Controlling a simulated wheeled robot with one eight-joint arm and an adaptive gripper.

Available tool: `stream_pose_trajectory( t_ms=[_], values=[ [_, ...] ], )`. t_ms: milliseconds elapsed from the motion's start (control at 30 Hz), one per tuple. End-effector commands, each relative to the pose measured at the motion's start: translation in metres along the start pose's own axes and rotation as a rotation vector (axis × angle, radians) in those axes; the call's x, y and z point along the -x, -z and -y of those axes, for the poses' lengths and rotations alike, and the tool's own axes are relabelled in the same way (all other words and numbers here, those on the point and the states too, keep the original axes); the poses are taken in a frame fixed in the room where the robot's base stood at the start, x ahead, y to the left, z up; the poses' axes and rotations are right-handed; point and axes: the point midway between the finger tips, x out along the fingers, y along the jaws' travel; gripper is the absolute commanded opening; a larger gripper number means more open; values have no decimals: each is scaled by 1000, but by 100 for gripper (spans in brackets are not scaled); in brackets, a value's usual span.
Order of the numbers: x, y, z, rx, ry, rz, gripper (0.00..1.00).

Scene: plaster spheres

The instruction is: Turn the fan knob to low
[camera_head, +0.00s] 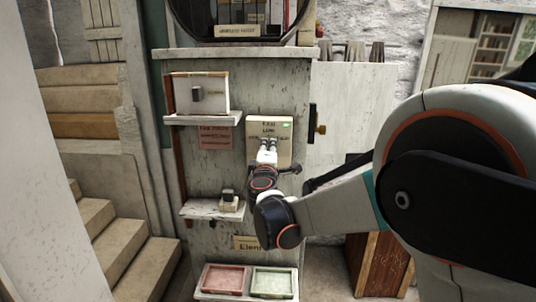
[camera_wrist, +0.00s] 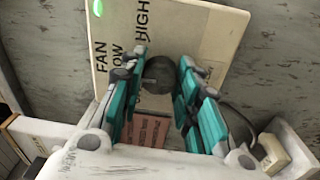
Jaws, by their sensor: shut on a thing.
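The fan panel (camera_head: 257,128) is a cream board on the grey wooden wall, with a green light near its top. In the wrist view the panel (camera_wrist: 205,45) appears rotated, with the words FAN, HIGH and a partly covered "OW". The fan knob (camera_wrist: 159,79) is dark and rounded and sits between my fingers. My gripper (camera_head: 267,145) is at the panel's lower middle and hides the knob in the head view. In the wrist view my gripper (camera_wrist: 163,68) has its teal-padded fingers on both sides of the knob, shut on it. The knob's pointing direction cannot be told.
A shelf (camera_head: 205,119) with a white switch box (camera_head: 212,93) is left of the panel. A lower shelf (camera_head: 200,209) holds a small object (camera_head: 229,200). Red (camera_head: 224,279) and green (camera_head: 273,283) trays stand below. A reddish sign (camera_head: 214,136) hangs beside the panel.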

Motion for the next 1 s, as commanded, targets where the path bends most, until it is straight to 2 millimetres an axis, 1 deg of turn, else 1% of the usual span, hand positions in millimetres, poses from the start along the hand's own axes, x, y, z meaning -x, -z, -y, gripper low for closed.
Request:
stream_pose_trajectory(
  t_ms=[233,700,733,767,800,1000],
  values=[
    [1,0,2,-65,-1,3,6],
    [1,0,1,-77,-1,3,6],
    [1,0,1,-77,-1,3,35],
    [1,0,1,-77,-1,3,41],
    [1,0,1,-76,-1,3,50],
    [0,0,1,-76,-2,3,51]
  ],
)
